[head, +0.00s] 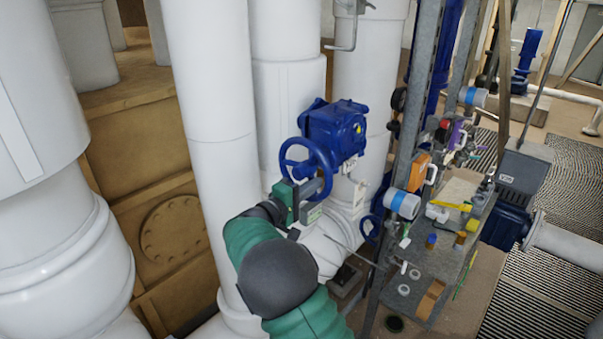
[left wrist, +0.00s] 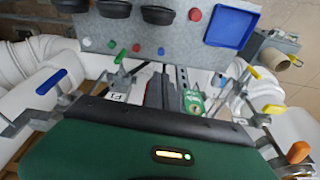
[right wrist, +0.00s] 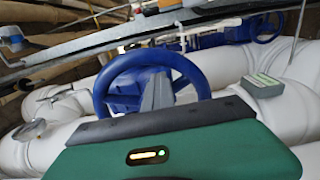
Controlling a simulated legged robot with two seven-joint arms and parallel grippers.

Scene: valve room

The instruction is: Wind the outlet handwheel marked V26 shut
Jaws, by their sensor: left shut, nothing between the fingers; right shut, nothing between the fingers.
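A blue spoked handwheel (head: 307,160) sits on a blue gearbox (head: 335,130) on white pipework in the head view. No V26 mark is readable on it. My right gripper (head: 322,186) is at the wheel's lower rim. In the right wrist view, its closed grey fingers (right wrist: 157,92) overlap the middle of the blue wheel (right wrist: 112,82), inside the rim's outline. I cannot tell whether they touch it or pass between spokes. My left gripper (left wrist: 160,90) shows only in its wrist view, shut and empty, facing a grey panel and small coloured levers.
White pipes (head: 205,70) stand close left of the wheel. A grey metal upright (head: 415,100) and a cluttered shelf (head: 425,275) stand to its right. In the left wrist view, a grey panel (left wrist: 150,42), a blue tray (left wrist: 231,27) and colour-tipped levers (left wrist: 52,82) are close.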

